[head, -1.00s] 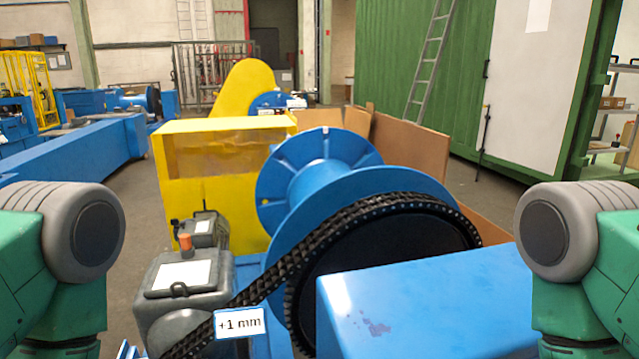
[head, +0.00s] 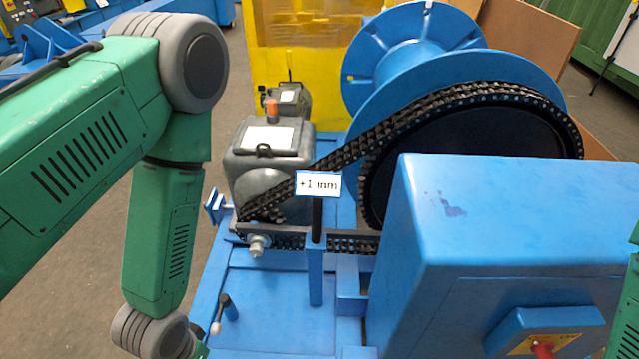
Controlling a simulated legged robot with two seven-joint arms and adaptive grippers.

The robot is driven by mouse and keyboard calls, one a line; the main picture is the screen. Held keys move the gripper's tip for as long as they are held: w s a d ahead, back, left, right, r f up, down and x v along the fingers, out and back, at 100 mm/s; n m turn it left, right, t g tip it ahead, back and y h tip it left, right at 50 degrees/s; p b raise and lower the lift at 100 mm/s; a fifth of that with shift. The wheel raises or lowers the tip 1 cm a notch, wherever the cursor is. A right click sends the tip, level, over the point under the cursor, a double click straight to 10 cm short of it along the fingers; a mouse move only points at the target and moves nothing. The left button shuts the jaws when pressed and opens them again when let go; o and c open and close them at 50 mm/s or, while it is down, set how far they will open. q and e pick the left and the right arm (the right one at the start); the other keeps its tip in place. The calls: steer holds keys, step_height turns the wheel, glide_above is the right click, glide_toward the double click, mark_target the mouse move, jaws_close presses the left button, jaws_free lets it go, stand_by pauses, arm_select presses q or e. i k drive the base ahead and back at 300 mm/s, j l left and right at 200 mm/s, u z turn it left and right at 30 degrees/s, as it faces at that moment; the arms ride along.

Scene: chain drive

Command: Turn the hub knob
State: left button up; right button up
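I cannot tell for certain which part is the hub knob. A small metal hub-like end (head: 258,245) sticks out at the lower left end of the black chain (head: 345,150). A red knob (head: 543,349) sits on a yellow plate on the blue housing (head: 500,215), cut by the bottom edge. The chain runs around a large dark wheel (head: 465,160) beside the blue drum. My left arm comes in from the left and bends down out of the frame. A bit of my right arm shows at the right edge. Neither gripper is in view.
A post carries a "+1 mm" sign (head: 318,183) in front of the chain. A short lever (head: 221,312) stands on the blue base (head: 260,300). A grey motor (head: 265,165) is behind the chain. Open floor (head: 60,300) lies left of the base.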

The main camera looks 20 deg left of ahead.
mark_target(257, 250)
steer(key=k+u, duration=0.2)
steer(key=u, duration=0.3)
steer(key=k+u, duration=0.15)
steer(key=u, duration=0.3)
steer(key=i+j, duration=0.2)
steer(key=j, duration=0.15)
steer(key=i+j, duration=0.2)
steer(key=j, duration=0.2)
steer(key=i+j, duration=0.15)
steer(key=j, duration=0.2)
steer(key=i+j, duration=0.2)
steer(key=j, duration=0.15)
